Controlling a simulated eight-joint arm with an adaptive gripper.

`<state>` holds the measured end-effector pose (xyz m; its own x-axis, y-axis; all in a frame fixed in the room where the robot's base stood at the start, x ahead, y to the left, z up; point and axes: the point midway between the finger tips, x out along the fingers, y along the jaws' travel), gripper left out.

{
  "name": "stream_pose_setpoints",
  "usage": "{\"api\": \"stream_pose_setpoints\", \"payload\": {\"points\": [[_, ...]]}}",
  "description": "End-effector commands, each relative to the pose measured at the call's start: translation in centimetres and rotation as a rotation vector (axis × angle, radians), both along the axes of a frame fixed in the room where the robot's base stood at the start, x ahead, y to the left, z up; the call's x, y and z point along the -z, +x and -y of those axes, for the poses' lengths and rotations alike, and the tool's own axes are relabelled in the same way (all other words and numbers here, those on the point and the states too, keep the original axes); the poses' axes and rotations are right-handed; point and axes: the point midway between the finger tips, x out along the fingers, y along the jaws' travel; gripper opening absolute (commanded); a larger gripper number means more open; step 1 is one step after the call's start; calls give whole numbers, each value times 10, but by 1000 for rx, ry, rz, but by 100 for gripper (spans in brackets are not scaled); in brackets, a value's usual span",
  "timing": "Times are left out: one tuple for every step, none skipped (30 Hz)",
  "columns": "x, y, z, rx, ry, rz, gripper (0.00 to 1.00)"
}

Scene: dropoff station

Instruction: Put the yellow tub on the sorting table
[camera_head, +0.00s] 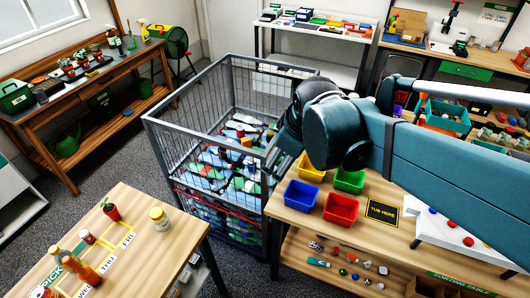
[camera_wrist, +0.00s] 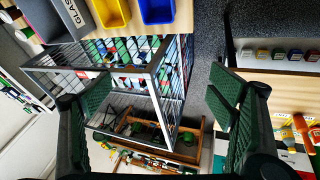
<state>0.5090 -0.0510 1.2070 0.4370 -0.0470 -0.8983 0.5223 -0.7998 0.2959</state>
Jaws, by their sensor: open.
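The yellow tub (camera_head: 311,168) stands upright on the wooden sorting table (camera_head: 275,208), behind the blue tub (camera_head: 300,196) and left of the green tub (camera_head: 349,180). A red tub (camera_head: 341,209) stands in front of the green one. A dark mat marked "TUB HERE" (camera_head: 382,211) lies bare to the right of the tubs. In the wrist view a yellow tub (camera_wrist: 110,13) shows at the top edge, beside a blue tub (camera_wrist: 157,11). My gripper (camera_wrist: 152,95) is open and empty, its fingers wide apart, away from the tubs. In the head view my arm mostly hides it.
A tall wire cage (camera_head: 165,150) full of mixed items stands left of the sorting table. A white raised board (camera_head: 440,228) with coloured round pieces stands right of the mat. A grey bin marked "GLASS" (camera_wrist: 67,18) shows in the wrist view. Another wooden table (camera_head: 170,250) is front left.

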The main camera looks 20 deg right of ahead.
Motion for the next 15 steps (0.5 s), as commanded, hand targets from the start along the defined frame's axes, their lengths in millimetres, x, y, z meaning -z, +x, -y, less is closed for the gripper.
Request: {"api": "stream_pose_setpoints", "payload": {"points": [[-1,-8,-5,37,22,13,83],[-1,-11,-8,62,36,23,83],[-2,-15,-11,96,56,35,83],[-3,-19,-14,120,71,44,83],[-3,-22,-17,145,87,52,83],[-3,-26,-20,178,107,65,83],[-4,-30,-22,202,123,73,83],[-4,-33,-25,227,140,81,83],[-4,-37,-28,260,162,93,83],[-4,-41,-30,284,179,102,83],[-4,-44,-33,308,196,110,83],[-4,-48,-35,338,219,119,83],[-4,-51,-37,361,235,126,83],[-4,-53,-39,382,250,134,83],[-3,-57,-42,409,271,142,83]]}}
